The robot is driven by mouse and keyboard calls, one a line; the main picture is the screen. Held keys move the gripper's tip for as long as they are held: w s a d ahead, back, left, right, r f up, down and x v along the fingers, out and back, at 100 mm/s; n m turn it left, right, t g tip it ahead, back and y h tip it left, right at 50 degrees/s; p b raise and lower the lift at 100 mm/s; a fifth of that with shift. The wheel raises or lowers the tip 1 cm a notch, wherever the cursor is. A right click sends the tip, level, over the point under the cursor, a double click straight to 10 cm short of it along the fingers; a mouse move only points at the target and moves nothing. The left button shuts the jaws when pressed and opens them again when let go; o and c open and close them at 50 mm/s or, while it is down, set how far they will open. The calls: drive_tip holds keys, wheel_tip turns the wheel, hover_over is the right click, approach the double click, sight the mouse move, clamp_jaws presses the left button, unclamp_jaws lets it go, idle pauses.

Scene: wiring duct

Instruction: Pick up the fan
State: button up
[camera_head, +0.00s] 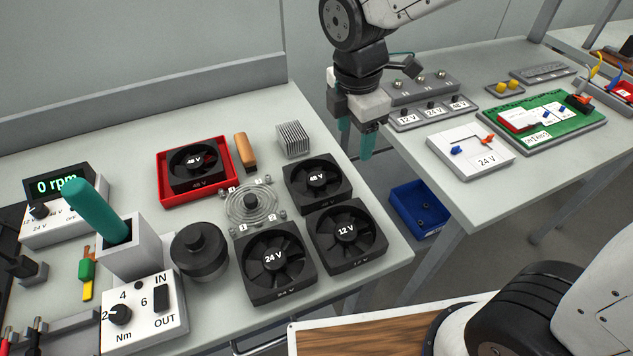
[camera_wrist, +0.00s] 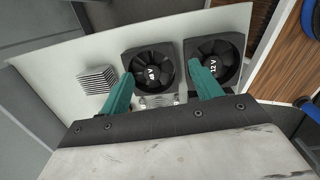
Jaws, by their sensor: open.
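Several black square fans are on the left table in the head view. One marked 48 V (camera_head: 318,182) lies near the right edge, with one marked 12 V (camera_head: 347,236) in front of it and one marked 24 V (camera_head: 275,263) to the left. Another 48 V fan (camera_head: 194,167) sits in a red tray (camera_head: 165,196). My gripper (camera_head: 356,143) is open and empty, in the air near the gap right of that table. The wrist view shows the 48 V fan (camera_wrist: 151,69) and the 12 V fan (camera_wrist: 215,60) beyond my green fingers (camera_wrist: 161,97), apart from them.
A finned heatsink (camera_head: 294,140), an orange-brown block (camera_head: 245,152), a ringed metal fan guard (camera_head: 250,202) and a dark round knob-like part (camera_head: 200,250) stand near the fans. A blue bin (camera_head: 419,209) is below, between the tables. The right table holds a 24 V box (camera_head: 470,152).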

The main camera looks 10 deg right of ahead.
sight(316, 177)
drive_tip(key=a+f+n, duration=0.1)
drive_tip(key=a+n, duration=0.1)
drive_tip(key=w+a+f+n, duration=0.1)
drive_tip(key=a+f+n, duration=0.1)
drive_tip(key=w+a+f+n, duration=0.1)
drive_tip(key=a+n, duration=0.1)
drive_tip(key=shift+w+a+f, duration=0.1)
drive_tip(key=shift+a+f, duration=0.1)
drive_tip(key=shift+f, duration=0.55)
wheel_tip(316, 177, down, 7)
drive_tip(key=shift+w+f, duration=0.1)
drive_tip(key=shift+w, duration=0.05)
drive_tip(key=shift+c, duration=0.3)
drive_tip(key=c, duration=1.1)
